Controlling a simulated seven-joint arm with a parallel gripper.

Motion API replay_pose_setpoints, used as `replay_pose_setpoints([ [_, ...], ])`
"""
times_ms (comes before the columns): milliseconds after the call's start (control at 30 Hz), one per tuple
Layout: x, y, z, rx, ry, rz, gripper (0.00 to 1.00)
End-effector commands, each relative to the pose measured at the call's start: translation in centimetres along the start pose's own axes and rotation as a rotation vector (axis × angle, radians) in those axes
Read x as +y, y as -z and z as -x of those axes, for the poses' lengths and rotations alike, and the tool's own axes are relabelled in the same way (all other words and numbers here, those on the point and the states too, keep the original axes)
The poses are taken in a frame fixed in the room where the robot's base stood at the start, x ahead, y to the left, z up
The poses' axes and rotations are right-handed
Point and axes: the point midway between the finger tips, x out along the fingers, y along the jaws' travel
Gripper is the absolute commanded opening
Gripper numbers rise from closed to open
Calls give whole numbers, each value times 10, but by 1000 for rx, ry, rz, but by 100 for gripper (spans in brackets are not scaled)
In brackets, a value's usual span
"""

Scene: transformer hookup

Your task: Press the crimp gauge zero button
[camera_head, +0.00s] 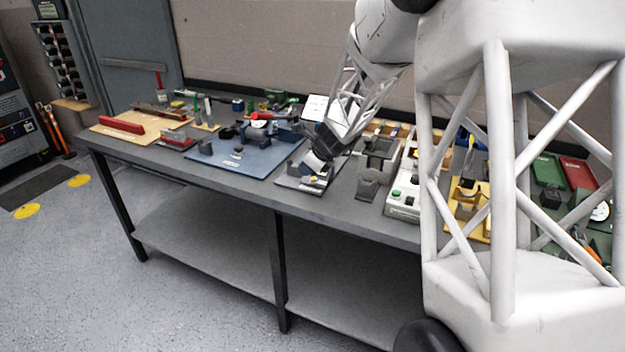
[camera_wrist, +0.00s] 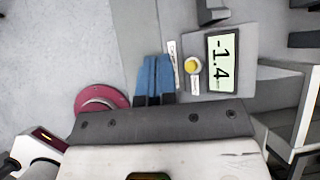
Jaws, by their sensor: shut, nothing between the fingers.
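The crimp gauge shows in the wrist view as a grey plate with a lit display (camera_wrist: 221,62) reading -1.4. Its round yellow button (camera_wrist: 192,66) sits beside the display, with a small printed label (camera_wrist: 172,62) on the other side of it. My gripper (camera_wrist: 154,62) has its blue fingers shut together and empty, left of the label and the button in that view. The button is uncovered; I cannot tell how high the fingertips are above the plate. In the head view my gripper (camera_head: 316,166) is low over the gauge station, hiding most of it.
A red round part (camera_wrist: 104,100) is left of my fingers in the wrist view. In the head view, a blue mat (camera_head: 232,160) with fixtures lies left of the gauge, and a grey block (camera_head: 368,184) and white box (camera_head: 403,203) stand to its right on the bench.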

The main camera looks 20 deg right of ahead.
Motion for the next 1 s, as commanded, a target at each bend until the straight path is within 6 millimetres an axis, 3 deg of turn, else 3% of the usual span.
replay_pose_setpoints([
  [367,-14,15,-20,0,-1,-1,0],
  [1000,-16,16,-22,0,0,0,0],
])
